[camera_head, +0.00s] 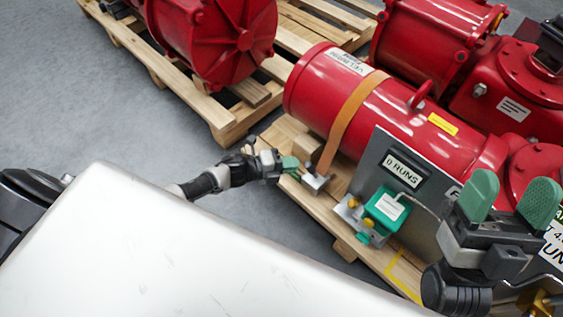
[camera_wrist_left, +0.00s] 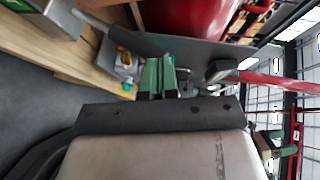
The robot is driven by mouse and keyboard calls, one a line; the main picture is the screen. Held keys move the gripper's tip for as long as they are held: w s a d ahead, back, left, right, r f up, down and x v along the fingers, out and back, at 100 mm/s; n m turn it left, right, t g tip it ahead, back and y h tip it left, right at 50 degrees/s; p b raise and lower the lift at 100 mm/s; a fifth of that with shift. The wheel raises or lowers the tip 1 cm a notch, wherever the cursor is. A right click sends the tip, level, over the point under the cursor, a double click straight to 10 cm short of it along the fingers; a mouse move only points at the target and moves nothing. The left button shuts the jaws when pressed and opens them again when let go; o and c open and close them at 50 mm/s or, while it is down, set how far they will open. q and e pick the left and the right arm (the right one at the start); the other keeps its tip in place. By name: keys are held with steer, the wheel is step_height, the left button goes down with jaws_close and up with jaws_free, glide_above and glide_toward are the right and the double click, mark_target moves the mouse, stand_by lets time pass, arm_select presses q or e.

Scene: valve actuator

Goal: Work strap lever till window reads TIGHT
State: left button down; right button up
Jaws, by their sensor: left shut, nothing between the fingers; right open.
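An orange strap (camera_head: 350,118) runs around the red cylinder (camera_head: 320,88) and down to a small metal fitting (camera_head: 316,182) at the pallet's edge. I cannot make out the lever's position or any window reading on that fitting. My left gripper (camera_head: 297,167) is just left of and above the fitting, its green fingertips close to it; contact is unclear. In the left wrist view the green fingers (camera_wrist_left: 158,76) are together with nothing between them. A red bar with a dark end (camera_wrist_left: 270,78) lies right of them. My right gripper (camera_head: 509,198) is open and empty at the right.
A grey panel (camera_head: 400,215) carries a window reading "0 RUNS" (camera_head: 403,168). Wooden pallets (camera_head: 230,125) bear other red actuators (camera_head: 225,40). Grey floor (camera_head: 90,110) is clear at left.

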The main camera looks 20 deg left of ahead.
arm_select(q)
steer(key=shift+v, duration=1.35)
arm_select(e)
steer(key=shift+w+a+f+g+h, duration=0.15)
steer(key=shift+w+f+g, duration=0.15)
steer(key=shift+w+g, duration=0.25)
steer(key=shift+w+a+f+g+h, duration=0.15)
steer(key=shift+w+f+g, duration=0.15)
steer(key=shift+w+g, duration=0.2)
arm_select(q)
steer(key=shift+d, duration=0.1)
